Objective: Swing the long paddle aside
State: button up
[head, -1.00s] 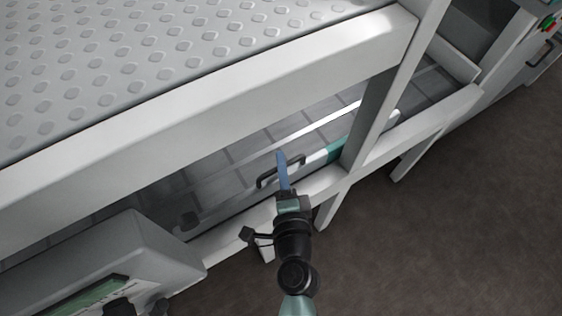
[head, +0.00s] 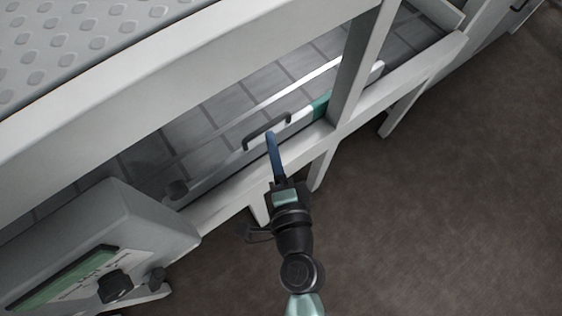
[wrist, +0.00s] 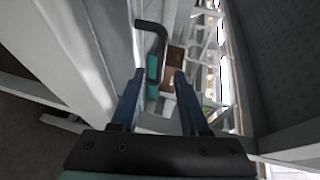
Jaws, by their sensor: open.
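The long paddle is a pale bar with a teal band (head: 321,106), lying along the near side of the grey belt in the head view. Its dark bracket-shaped handle (head: 251,137) stands up from the bar left of the band. My gripper (head: 270,136) is open, its blue fingers reaching over the frame rail to the handle. I cannot tell whether the fingers touch the handle.
A white frame beam (head: 190,85) runs above the belt (head: 220,105). An upright post (head: 357,70) stands right of my gripper. A grey control box (head: 95,235) with a knob and green panel sits at lower left. Open floor (head: 450,220) lies at right.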

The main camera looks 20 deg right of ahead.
jog(key=s+r+b, duration=0.1)
jog(key=s+b, duration=0.1)
jog(key=s, duration=0.5)
jog(key=shift+a+r, duration=0.15)
jog(key=shift+a, duration=0.2)
